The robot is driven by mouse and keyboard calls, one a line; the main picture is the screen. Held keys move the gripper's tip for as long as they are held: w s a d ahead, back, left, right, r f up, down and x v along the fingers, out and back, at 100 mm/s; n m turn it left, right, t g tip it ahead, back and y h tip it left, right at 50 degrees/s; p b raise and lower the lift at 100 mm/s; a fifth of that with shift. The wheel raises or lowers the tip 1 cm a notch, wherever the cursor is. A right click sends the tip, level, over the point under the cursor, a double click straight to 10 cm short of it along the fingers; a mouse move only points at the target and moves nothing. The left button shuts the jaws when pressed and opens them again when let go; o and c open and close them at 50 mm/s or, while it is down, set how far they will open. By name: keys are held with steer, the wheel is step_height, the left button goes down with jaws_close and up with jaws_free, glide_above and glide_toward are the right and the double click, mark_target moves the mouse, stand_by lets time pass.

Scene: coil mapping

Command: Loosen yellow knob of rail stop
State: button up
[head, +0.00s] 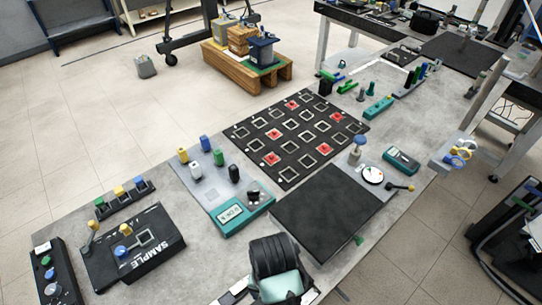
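I cannot tell for certain which part is the rail stop. Several yellow knobs show. One (411,187) tips a dark lever to the right of the dial gauge (372,175). Another (93,225) tops a tilted lever on the black SAMPLE box (150,262) at the left. A yellow-topped piece (183,156) stands on the grey plate with the teal meter. Another yellow cap (119,191) sits in a small black rack. A dark ribbed part with a pale teal face at the bottom edge appears to be my arm's end; no fingers show. No knob is seen held.
A black mat (334,208) lies right of the teal meter (238,213). Behind is a black board with square frames (297,135), some red. Small tools and blocks crowd the table's far right. Bare grey table shows between these. A wooden pallet (246,75) stands on the floor beyond.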

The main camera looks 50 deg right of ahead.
step_height(320, 180, down, 11)
steer(key=shift+r+p, duration=0.1)
steer(key=shift+p, duration=0.25)
jaws_close()
stand_by(0.3)
